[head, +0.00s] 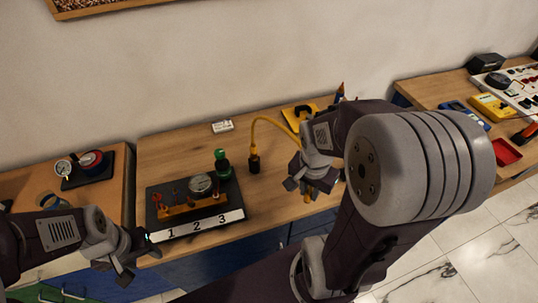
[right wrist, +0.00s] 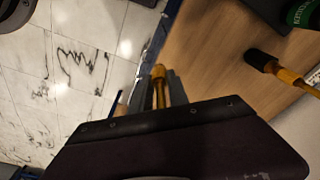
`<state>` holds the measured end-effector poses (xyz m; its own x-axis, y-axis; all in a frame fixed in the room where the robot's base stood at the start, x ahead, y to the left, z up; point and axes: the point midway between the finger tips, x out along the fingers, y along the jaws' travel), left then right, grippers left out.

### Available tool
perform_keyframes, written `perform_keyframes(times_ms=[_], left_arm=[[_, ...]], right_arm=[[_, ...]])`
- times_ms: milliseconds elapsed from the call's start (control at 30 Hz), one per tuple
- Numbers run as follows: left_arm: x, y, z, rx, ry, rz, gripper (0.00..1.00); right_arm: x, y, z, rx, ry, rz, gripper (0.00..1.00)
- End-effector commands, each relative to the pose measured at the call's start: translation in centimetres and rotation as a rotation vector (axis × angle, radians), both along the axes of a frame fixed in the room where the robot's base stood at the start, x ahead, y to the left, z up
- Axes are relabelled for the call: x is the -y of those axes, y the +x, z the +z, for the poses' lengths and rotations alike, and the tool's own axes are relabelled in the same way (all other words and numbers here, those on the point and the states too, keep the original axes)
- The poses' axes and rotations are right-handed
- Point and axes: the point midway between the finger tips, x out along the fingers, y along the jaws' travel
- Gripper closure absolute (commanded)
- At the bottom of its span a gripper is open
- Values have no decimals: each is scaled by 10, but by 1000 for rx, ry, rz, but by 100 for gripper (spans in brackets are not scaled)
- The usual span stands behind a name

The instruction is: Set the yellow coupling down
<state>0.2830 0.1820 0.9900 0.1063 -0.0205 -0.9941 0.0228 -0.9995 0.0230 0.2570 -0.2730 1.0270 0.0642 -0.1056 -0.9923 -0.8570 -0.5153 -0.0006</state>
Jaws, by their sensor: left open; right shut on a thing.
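The yellow coupling (right wrist: 159,75) is held between the two fingers of my right gripper (right wrist: 160,92) in the right wrist view. In the head view a bit of its yellow (head: 308,197) shows below my right gripper (head: 304,184), near the front edge of the wooden table (head: 270,198). Whether its lower end touches anything cannot be told. My left gripper (head: 138,262) is open and empty, in front of the left corner of the black gauge base.
The black base (head: 236,196) carries a brass block with a gauge (head: 201,184) and a 1-2-3 label. The table between base and right gripper is bare.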

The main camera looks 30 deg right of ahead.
Motion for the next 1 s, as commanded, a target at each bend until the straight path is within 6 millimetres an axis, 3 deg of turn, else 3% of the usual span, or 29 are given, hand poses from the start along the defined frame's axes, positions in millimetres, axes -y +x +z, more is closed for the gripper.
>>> perform_keyframes(times_ms=[167, 433, 467, 500, 733, 833, 1000], left_arm=[[0, 0, 2, 0, 0, 0, 48], [0, 0, 66, 1, 0, 0, 48], [0, 0, 67, 1, 0, 0, 48], [0, 1, 56, 2, 0, 0, 48], [0, 0, 62, 0, 0, 0, 48], [0, 0, 64, 0, 0, 0, 48], [0, 0, 64, 0, 0, 0, 48]], right_arm=[[3, -4, 2, 0, -1, -39, 100], [8, 15, -1, -12, 2, -34, 100], [8, 19, -7, -10, 5, -32, 100], [12, 33, -23, -5, 2, -33, 100], [28, 89, -57, -2, 1, -33, 100], [32, 104, -65, 0, 0, -33, 100], [34, 110, -70, 1, 0, -33, 100]])
